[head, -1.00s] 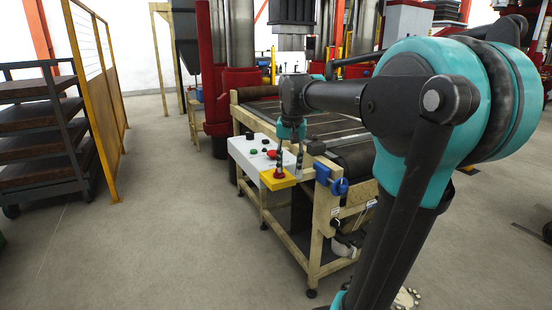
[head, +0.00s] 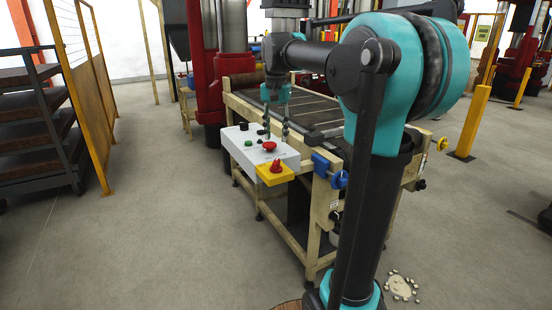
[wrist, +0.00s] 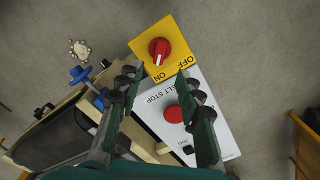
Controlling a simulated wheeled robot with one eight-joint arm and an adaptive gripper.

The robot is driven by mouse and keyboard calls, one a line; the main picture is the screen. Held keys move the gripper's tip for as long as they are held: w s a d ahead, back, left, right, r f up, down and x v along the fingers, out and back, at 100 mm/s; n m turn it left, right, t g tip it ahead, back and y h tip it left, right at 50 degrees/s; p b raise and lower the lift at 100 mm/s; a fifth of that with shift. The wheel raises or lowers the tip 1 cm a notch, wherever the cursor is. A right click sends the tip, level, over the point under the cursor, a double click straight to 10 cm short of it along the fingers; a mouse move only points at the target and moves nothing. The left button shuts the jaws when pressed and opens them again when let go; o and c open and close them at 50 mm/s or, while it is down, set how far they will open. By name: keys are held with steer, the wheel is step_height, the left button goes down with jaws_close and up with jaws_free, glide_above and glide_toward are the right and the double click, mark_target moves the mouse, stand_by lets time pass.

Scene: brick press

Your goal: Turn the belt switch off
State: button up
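The belt switch is a red rotary knob (head: 277,165) on a yellow plate (head: 263,176) at the near end of the white control box (head: 250,150). In the wrist view, the knob (wrist: 159,50) sits on the yellow plate (wrist: 178,37) marked OFF and ON. A pale mark on the knob points toward ON. My gripper (head: 276,138) is open and empty above the white box, pointing down, behind the knob in the head view. In the wrist view, my gripper's (wrist: 160,84) fingers are apart, with the knob beyond their tips.
A blue clamp (head: 321,164) is beside the box on the conveyor frame. Open floor lies at the left, before a yellow fence (head: 82,95).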

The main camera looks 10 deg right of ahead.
mark_target(276, 161)
step_height(276, 161, down, 9)
steer(key=shift+f, duration=0.15)
stand_by(0.4)
jaws_close()
